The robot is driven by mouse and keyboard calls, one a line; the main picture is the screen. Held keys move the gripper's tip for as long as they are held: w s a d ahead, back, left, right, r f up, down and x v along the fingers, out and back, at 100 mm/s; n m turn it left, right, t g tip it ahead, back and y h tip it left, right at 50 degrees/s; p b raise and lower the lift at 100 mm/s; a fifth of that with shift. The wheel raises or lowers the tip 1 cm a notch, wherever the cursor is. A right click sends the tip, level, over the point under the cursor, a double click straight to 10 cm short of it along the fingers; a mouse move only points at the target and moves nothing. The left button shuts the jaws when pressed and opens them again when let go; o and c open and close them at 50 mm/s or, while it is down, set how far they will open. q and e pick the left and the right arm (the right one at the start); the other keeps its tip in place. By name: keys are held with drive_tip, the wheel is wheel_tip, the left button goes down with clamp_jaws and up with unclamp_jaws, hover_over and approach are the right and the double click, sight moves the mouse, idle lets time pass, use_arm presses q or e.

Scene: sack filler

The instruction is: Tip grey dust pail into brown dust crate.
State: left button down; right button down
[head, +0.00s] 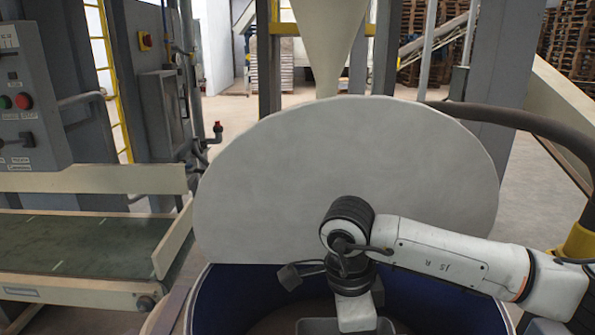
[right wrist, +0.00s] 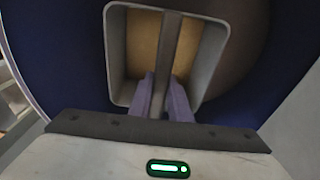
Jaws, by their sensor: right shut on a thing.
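The grey pail (right wrist: 117,50) shows in the right wrist view as a square grey tub with a bar across its top and a brown surface (right wrist: 142,40) inside. My right gripper (right wrist: 164,85) is shut on the bar at the middle of the pail. In the head view the pail (head: 312,326) shows only its top at the bottom edge, under my right gripper (head: 352,308), inside the rim of a dark blue-walled round drum. I cannot tell whether it touches the drum's floor. I cannot make out the brown dust crate for certain. My left gripper is not in view.
The blue drum (head: 225,300) surrounds the pail. A large pale disc (head: 270,180) stands upright behind it. A conveyor (head: 80,245) and a grey control box (head: 28,100) are at the left. A pale funnel (head: 327,45) hangs behind.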

drive_tip(key=shift+f, duration=1)
